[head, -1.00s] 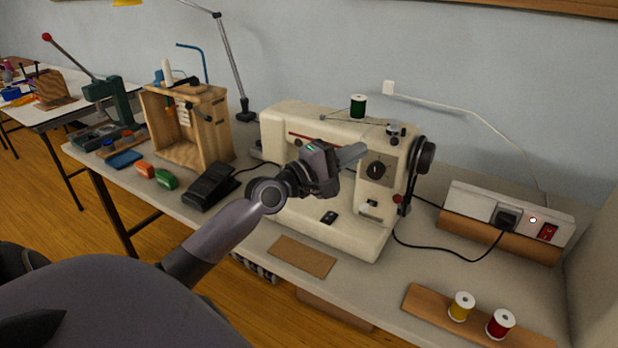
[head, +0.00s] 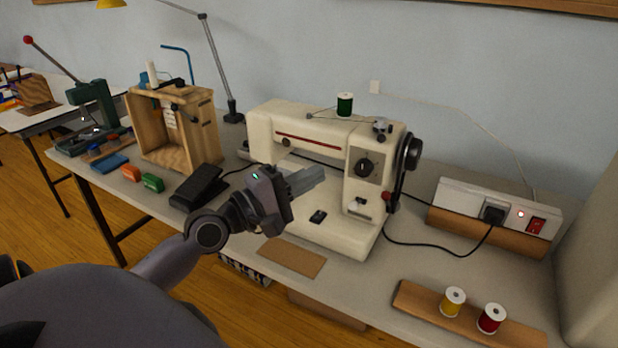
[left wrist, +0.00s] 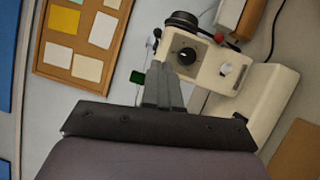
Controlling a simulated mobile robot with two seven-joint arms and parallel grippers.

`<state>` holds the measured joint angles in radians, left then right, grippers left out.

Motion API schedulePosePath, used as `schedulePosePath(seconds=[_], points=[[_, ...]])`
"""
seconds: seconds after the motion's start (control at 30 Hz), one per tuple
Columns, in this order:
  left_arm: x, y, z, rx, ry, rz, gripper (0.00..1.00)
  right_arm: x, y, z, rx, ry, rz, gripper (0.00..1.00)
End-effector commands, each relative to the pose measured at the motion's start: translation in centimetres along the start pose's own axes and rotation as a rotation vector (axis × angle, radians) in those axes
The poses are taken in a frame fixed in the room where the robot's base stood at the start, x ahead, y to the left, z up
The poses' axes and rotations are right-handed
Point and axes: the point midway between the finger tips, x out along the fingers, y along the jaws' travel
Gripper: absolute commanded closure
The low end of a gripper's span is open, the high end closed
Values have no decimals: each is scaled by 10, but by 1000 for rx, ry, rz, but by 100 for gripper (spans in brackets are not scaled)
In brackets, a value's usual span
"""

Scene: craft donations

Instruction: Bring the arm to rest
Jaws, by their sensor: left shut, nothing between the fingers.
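My left gripper (head: 305,180) is in front of the cream sewing machine (head: 290,125) in the head view, with its fingers pointing right. The fingers are together with nothing between them. In the left wrist view the shut fingers (left wrist: 162,84) point at the machine's head, whose dark dial (left wrist: 187,55) shows just beyond them. I cannot tell the exact gap between the fingers and the machine. My right gripper is not in view.
A green spool (head: 344,105) stands on top of the machine. A power strip (head: 490,209) is at the right, and a wooden board (head: 415,299) with yellow and red spools is at the front right. A black pedal (head: 199,187) and wooden frame (head: 205,133) stand at the left.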

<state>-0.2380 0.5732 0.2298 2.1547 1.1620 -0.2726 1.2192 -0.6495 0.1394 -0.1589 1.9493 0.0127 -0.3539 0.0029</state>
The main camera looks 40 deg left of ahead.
Motion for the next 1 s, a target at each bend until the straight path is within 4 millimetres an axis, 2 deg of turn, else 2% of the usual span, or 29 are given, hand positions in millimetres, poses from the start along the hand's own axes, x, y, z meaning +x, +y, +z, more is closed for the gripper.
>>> schedulePosePath(seconds=[0.43, 0.53, 0.57, 0.67, 0.77, 0.8, 0.9, 1.0], points=[[0, -1, 0, 3, 1, -3, 100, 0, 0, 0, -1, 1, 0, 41], [-2, -16, 0, 51, 12, -32, 100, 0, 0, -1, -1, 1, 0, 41], [-4, -25, 1, 80, 17, -50, 100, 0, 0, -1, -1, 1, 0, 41], [-14, -70, 6, 249, 32, -146, 100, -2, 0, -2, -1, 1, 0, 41], [-33, -129, 19, 493, 19, -280, 100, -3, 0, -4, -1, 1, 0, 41], [-43, -152, 26, 598, 1, -337, 100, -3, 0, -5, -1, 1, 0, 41], [-70, -207, 48, 859, -78, -470, 100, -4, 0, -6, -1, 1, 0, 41], [-100, -252, 75, 1103, -190, -576, 100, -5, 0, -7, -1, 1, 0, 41]])
